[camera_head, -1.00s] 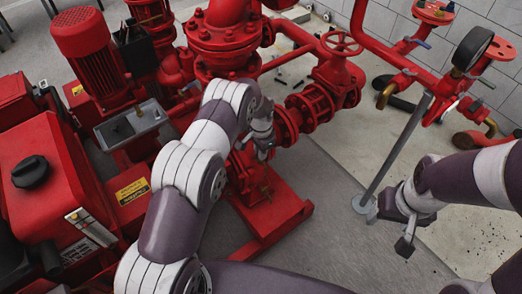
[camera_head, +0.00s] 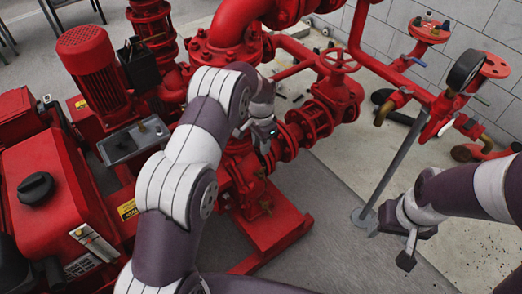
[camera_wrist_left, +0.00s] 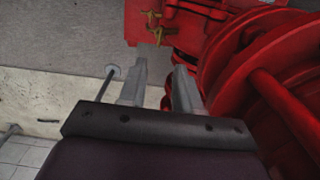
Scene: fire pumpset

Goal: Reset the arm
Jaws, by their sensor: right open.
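My left gripper (camera_head: 266,138) is in front of the red flanged pipe (camera_head: 302,128) in the middle of the head view. In the left wrist view its two fingers (camera_wrist_left: 159,66) are apart with nothing between them. The red flanges (camera_wrist_left: 240,70) are close to its right finger; I cannot tell if they touch. My right gripper (camera_head: 407,250) hangs open and empty over the floor at the right, near the foot of a grey post.
A red pump motor (camera_head: 95,65) and a red engine housing (camera_head: 50,185) stand at the left. A red handwheel (camera_head: 340,57) tops the pipe. A pressure gauge (camera_head: 465,70) and a grey post (camera_head: 395,165) stand at the right. Floor (camera_head: 335,225) between the arms is clear.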

